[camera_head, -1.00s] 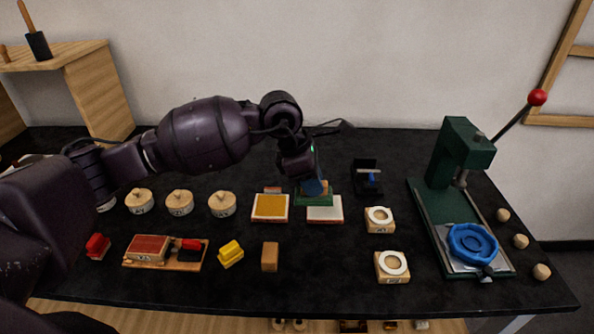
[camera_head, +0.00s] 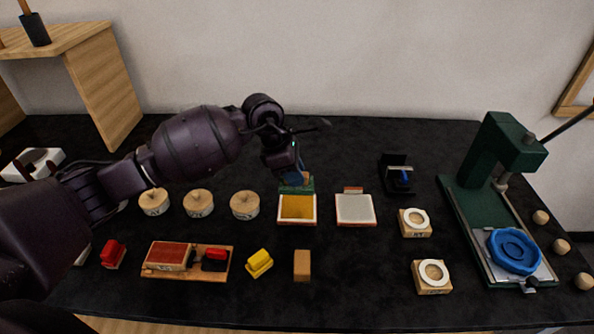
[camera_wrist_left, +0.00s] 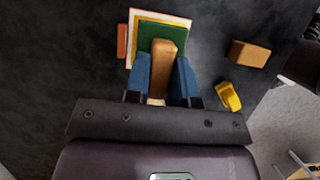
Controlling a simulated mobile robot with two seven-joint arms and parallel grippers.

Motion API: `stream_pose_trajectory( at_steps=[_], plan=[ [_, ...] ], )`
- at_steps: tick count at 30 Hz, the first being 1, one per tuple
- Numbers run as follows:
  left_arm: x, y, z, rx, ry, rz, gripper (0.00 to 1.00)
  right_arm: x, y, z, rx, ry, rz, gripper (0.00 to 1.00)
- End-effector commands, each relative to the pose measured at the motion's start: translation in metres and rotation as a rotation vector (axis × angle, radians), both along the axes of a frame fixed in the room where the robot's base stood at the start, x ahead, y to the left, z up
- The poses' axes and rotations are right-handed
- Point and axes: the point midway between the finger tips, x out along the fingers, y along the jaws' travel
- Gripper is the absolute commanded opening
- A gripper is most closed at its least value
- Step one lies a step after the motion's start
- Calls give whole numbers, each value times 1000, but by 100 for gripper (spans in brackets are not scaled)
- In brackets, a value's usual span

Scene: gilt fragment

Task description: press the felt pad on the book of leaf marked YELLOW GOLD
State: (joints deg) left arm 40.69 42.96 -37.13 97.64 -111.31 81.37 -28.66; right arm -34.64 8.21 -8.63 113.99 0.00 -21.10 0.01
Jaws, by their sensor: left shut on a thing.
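My left gripper (camera_head: 291,176) is shut on the wooden handle of the felt pad (camera_head: 302,188), a green block. In the left wrist view the blue fingers of the left gripper (camera_wrist_left: 163,72) clasp the handle, and the green felt pad (camera_wrist_left: 147,36) overlaps the yellow book. The book of leaf with a golden-yellow face (camera_head: 297,210) lies flat on the table. In the head view the pad is at its far edge; I cannot tell whether they touch. A book with a pale face (camera_head: 355,210) lies to its right. No label on either book is readable. My right gripper is not in view.
Round wooden lidded pots (camera_head: 199,203) stand left of the books. A brown block (camera_head: 302,265), a yellow piece (camera_head: 259,263) and a wooden tray (camera_head: 188,274) are in front. A green press (camera_head: 477,203) stands at the right. The dark table behind the books is clear.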

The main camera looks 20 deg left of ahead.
Motion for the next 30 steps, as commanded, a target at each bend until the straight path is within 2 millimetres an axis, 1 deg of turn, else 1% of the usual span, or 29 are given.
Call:
stream_pose_trajectory(
  at_steps=[8,21,25,30],
  plan=[
    [0,-1,-11,-1,1,-6,4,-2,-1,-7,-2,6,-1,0],
    [-1,-1,-51,-2,3,-6,4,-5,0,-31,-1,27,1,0],
    [0,-1,-58,-1,1,-6,4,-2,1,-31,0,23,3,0],
    [0,-1,-59,-2,-1,-6,4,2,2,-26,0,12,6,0]
  ],
)
